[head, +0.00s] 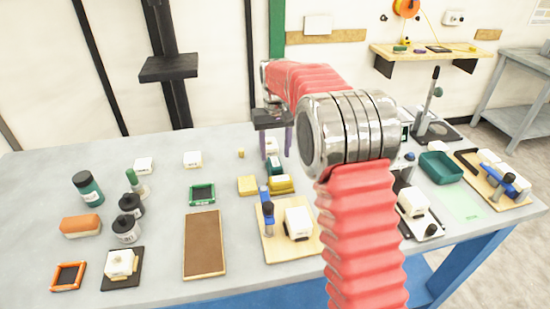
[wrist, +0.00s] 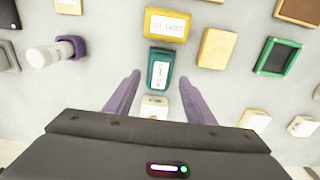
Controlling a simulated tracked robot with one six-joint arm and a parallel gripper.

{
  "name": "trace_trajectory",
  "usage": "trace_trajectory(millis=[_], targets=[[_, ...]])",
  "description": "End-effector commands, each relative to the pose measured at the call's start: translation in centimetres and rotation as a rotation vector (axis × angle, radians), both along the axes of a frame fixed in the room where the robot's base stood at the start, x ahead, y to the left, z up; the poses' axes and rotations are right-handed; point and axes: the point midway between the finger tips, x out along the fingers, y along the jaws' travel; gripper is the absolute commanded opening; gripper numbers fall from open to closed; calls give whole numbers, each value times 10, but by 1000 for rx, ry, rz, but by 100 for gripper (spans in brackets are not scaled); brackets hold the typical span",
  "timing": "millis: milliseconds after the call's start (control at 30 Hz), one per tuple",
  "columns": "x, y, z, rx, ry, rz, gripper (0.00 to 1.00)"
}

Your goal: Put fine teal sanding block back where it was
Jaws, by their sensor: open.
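A teal sanding block (wrist: 160,70) with a white label sits on the table in the wrist view, just beyond and between my fingertips. It also shows in the head view (head: 275,168), below my fingers. My gripper (head: 278,150) hangs over the table with its two purple fingers apart and nothing between them. In the wrist view, my gripper (wrist: 161,80) points toward the teal block. I cannot tell if a finger touches it. The label is too small to read for its grade.
A yellow labelled block (wrist: 167,22) lies right beside the teal block. A small white block (wrist: 154,106) lies nearer, between my fingers in the picture. A plain yellow block (wrist: 215,48) and a green-framed tray (wrist: 277,57) lie to the right. A teal tray (head: 441,167) stands at right.

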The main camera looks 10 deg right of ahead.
Motion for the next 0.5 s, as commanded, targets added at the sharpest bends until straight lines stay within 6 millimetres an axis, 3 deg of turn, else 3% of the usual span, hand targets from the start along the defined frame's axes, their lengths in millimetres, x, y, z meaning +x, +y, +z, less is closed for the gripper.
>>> trace_trajectory(millis=[300,500], targets=[[-1,0,56,0,-2,-1,49],[-2,0,79,0,-2,-1,49]])
